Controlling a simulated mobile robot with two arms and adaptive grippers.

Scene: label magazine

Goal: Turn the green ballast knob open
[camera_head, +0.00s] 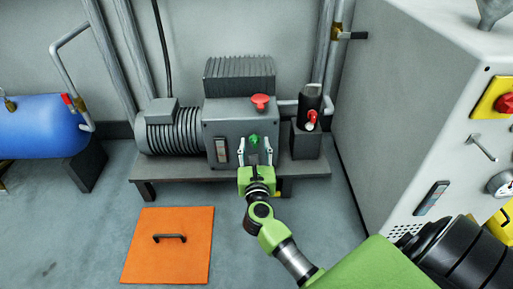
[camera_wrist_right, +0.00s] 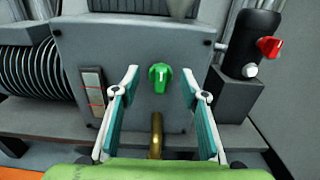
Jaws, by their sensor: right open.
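The green ballast knob (camera_head: 254,140) sits on the front face of the grey pump box (camera_head: 214,122). In the right wrist view the knob (camera_wrist_right: 160,78) is on the box face, centred between my fingers, with its pointer part upright and tilted slightly. My right gripper (camera_head: 256,150) is open and empty in front of the box. In the wrist view its fingers (camera_wrist_right: 160,88) stand on either side of the knob, apart from it. A brass pipe (camera_wrist_right: 156,134) shows below the knob. My left gripper is not in view.
A sight glass (camera_head: 221,151) is left of the green knob. A white cabinet (camera_head: 400,110) stands at right. An orange floor plate (camera_head: 168,262) lies front left.

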